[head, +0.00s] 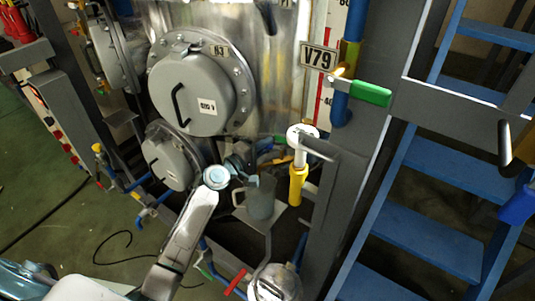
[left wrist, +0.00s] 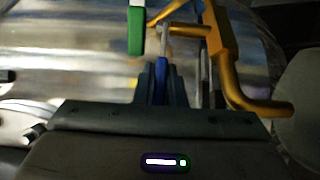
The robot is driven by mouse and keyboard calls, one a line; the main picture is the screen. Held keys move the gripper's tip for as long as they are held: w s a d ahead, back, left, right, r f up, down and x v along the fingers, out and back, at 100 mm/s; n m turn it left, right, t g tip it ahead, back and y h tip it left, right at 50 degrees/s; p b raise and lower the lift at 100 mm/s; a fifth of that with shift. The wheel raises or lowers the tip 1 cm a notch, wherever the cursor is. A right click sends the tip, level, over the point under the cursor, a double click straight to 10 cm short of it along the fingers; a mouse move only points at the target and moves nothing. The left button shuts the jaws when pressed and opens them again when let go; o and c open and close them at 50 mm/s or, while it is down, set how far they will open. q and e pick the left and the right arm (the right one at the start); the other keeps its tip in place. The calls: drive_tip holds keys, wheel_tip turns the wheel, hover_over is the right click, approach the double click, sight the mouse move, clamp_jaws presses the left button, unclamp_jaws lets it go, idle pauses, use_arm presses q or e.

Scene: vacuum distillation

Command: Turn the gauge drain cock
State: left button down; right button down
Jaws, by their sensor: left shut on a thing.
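My left arm reaches in from the lower left in the head view, and its gripper (head: 250,160) is low in front of the steel vessel, left of the white-and-yellow fitting. In the left wrist view, the dark fingers (left wrist: 161,75) are shut on a slim blue handle (left wrist: 161,82), which I take to be the drain cock's lever. A brass-coloured pipe (left wrist: 226,60) stands just right of the fingers. A green handle (left wrist: 136,30) hangs just left, apart from them. The cock's body is hard to make out in the head view. My right gripper is not in view.
The V79 plate (head: 318,57) and a green lever (head: 360,93) are above right. A white-and-yellow fitting (head: 298,180) and a grey jug (head: 261,198) stand close to the gripper. Blue stairs (head: 425,235) are at the right; green floor is open at the left.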

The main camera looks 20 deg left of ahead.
use_arm(q)
drive_tip(key=shift+w+f+m+g+h+b, duration=0.15)
drive_tip(key=shift+m+g+h+b, duration=0.2)
drive_tip(key=shift+h+b, duration=0.35)
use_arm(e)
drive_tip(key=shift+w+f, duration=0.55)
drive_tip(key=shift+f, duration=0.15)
use_arm(q)
drive_tip(key=c, duration=1.5)
unclamp_jaws()
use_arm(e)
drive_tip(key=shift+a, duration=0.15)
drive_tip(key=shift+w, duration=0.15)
